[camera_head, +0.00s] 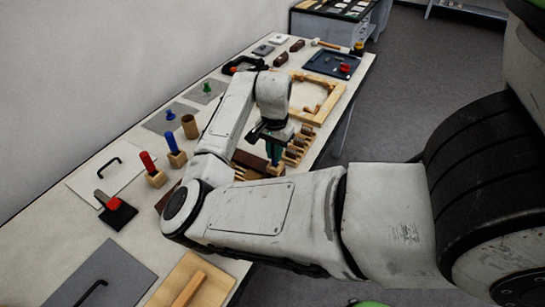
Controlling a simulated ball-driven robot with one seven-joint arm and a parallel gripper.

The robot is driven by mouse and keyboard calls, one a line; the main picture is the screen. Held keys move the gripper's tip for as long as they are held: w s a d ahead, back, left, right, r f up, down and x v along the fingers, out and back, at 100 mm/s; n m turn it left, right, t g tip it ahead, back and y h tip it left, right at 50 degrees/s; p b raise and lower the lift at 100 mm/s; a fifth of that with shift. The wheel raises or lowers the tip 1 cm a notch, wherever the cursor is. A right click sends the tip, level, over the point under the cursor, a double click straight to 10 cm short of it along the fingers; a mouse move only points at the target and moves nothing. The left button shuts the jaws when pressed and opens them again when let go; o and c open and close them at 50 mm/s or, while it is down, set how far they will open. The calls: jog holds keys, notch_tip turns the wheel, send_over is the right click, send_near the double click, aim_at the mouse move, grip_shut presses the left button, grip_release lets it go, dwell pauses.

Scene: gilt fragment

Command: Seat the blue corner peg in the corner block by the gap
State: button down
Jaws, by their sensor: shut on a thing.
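My gripper (275,137) is over the middle of the bench, pointing down. It is shut on a narrow dark teal piece (275,155), which shows just below it. I cannot tell whether this is the blue corner peg. Its lower end is close to slotted wooden pieces (298,147), and contact cannot be made out. A light wooden frame (328,112) lies beyond the gripper. Its near side is partly hidden by my arm, and I cannot pick out the gap or its corner block. A small blue peg-shaped piece (170,115) stands on a grey mat at the left.
A blue handle (171,141) and a red handle (148,161) stand in wooden blocks. A dark tray (333,64) lies at the far end. A black-and-red tool (115,211) is nearer.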

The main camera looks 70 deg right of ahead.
aim_at(276, 165)
jog(key=shift+s+a+f+b, duration=0.1)
jog(key=shift+f+b, duration=0.1)
jog(key=shift+f, duration=0.3)
jog(key=shift+s+a+f+b, duration=0.1)
jog(key=shift+f+b, duration=0.05)
jog(key=shift+f, duration=0.5)
jog(key=shift+w+d, duration=0.1)
jog(key=shift+r, duration=0.15)
jog(key=shift+f, duration=0.3)
jog(key=shift+f, duration=0.3)
jog(key=c, duration=1.1)
grip_release()
jog(key=shift+s+f+b, duration=0.2)
jog(key=shift+f+b, duration=0.05)
jog(key=shift+b, duration=0.05)
jog(key=shift+c, duration=0.2)
jog(key=shift+r, duration=0.1)
notch_tip(276, 165, up, 14)
jog(key=shift+w+f+b, duration=0.15)
jog(key=shift+f+b, duration=0.05)
jog(key=shift+b, duration=0.4)
